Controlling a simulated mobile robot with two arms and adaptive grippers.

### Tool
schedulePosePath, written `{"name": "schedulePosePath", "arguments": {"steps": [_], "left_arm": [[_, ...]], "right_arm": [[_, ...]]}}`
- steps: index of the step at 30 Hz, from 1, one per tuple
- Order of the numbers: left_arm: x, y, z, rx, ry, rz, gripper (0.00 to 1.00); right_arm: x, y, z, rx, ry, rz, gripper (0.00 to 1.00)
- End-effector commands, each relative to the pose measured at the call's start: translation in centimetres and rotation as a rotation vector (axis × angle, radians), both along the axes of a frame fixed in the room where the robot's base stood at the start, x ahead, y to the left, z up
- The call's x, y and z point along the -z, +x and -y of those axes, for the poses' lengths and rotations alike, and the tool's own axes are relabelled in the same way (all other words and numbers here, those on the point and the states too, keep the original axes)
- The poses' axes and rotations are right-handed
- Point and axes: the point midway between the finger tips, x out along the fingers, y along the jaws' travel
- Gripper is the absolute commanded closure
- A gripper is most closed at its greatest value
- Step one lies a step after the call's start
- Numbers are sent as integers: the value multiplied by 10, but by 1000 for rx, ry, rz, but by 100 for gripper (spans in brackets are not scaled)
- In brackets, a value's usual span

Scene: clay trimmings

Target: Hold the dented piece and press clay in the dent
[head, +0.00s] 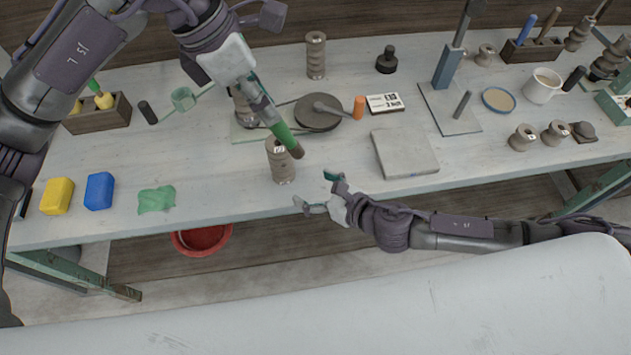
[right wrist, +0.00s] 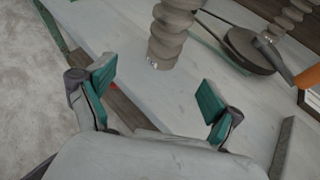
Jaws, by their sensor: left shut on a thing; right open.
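A grey-brown ribbed piece (head: 282,168) with a small white label stands upright near the table's front edge. A ribbed piece (right wrist: 170,35), probably the same one, shows in the right wrist view. I cannot make out a dent. My left gripper (head: 268,112) is above it, shut on a green stick with a brown end (head: 284,136). The stick slants down to the piece's top; I cannot tell whether they touch. My right gripper (head: 318,191) is open and empty, right of the piece; its teal pads (right wrist: 157,98) are wide apart. A green clay lump (head: 156,199) lies at the left.
Blue (head: 99,191) and yellow (head: 57,196) blocks lie at the front left. Behind the piece are a dark disc (head: 316,118), an orange cylinder (head: 360,107) and another ribbed piece (head: 316,56). A grey slab (head: 404,153) lies to the right. A red bucket (head: 202,240) is below the front edge.

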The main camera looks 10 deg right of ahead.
Motion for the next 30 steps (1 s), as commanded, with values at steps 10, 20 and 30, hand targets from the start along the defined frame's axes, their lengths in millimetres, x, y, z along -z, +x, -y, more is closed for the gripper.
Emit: {"name": "schedulePosePath", "arguments": {"steps": [10, 20, 30], "left_arm": [[0, 0, 0, 0, 0, 0, 100], [0, 0, 0, 0, 0, 0, 100], [0, 0, 0, 0, 0, 0, 100]], "right_arm": [[3, 29, -15, -12, -55, 66, 9], [27, 74, -49, -11, -54, 64, 9], [39, 93, -64, -11, -55, 61, 9]]}}
